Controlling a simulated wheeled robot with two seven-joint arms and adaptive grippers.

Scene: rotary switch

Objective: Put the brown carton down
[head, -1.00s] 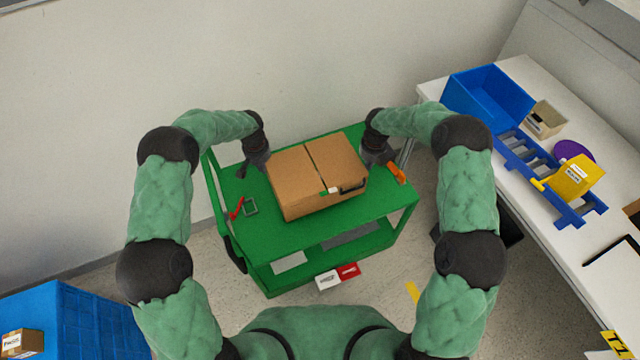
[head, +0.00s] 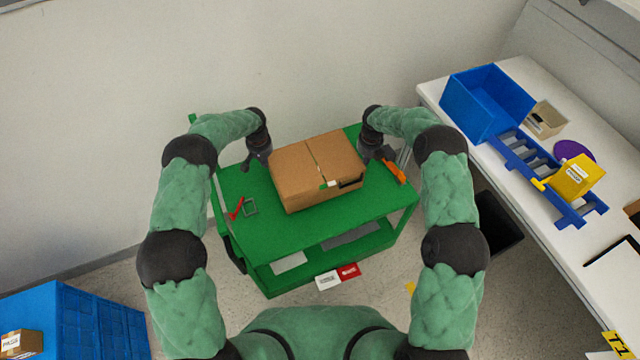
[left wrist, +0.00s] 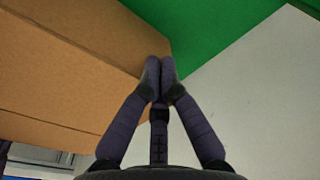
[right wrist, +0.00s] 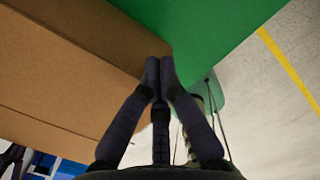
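The brown carton (head: 318,175) is over the middle-rear of the green cart's top (head: 285,232), between my two grippers. I cannot tell for sure if it rests on the cart or is a little above it. My left gripper (head: 264,158) is at its left side and my right gripper (head: 380,154) at its right side. In the left wrist view the fingers (left wrist: 160,72) are shut together, with fingertips against or very near the carton (left wrist: 70,65). The right wrist view shows the same for the right fingers (right wrist: 159,72) and the carton (right wrist: 75,70). Nothing is between either pair of fingertips.
A red item (head: 237,209) and a grey frame (head: 250,207) lie on the cart's left, an orange tool (head: 393,171) at its right. A white table (head: 540,205) with a blue bin (head: 487,100) stands to the right. The cart's front top is clear.

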